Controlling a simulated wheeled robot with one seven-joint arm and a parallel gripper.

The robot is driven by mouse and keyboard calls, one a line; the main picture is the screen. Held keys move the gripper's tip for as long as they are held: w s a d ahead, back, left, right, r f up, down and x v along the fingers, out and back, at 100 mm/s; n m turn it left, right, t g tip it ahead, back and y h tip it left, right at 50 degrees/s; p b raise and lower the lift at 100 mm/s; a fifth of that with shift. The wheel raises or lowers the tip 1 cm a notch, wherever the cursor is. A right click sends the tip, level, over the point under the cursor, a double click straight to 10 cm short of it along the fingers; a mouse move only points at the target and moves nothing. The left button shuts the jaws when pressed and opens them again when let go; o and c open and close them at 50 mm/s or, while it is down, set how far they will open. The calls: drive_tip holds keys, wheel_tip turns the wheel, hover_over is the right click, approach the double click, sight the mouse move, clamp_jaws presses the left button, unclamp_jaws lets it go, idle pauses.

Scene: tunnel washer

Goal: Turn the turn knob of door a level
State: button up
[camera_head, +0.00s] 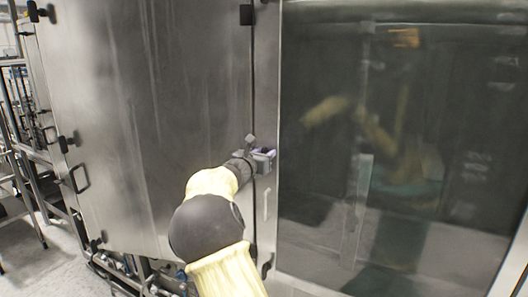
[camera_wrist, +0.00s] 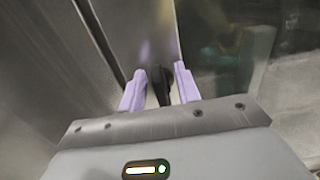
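A black turn knob (camera_wrist: 158,84) shows in the wrist view on a steel strip near the seam of the steel door panel. My gripper (camera_wrist: 160,88) has its two lilac fingers on either side of this knob, apart from each other, with a narrow gap beside the knob. The knob looks roughly in line with the fingers; its exact tilt is hard to tell. In the head view my gripper (camera_head: 264,155) is at the right edge of the steel door (camera_head: 150,110), and hides most of the knob there.
A large dark reflective window (camera_head: 400,150) fills the right side. Another black latch (camera_head: 246,14) sits higher on the same seam. A pale handle (camera_head: 266,205) is below my gripper. Black latches and a handle (camera_head: 80,179) line the door's left edge; metal racks stand at far left.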

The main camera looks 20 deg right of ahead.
clamp_jaws()
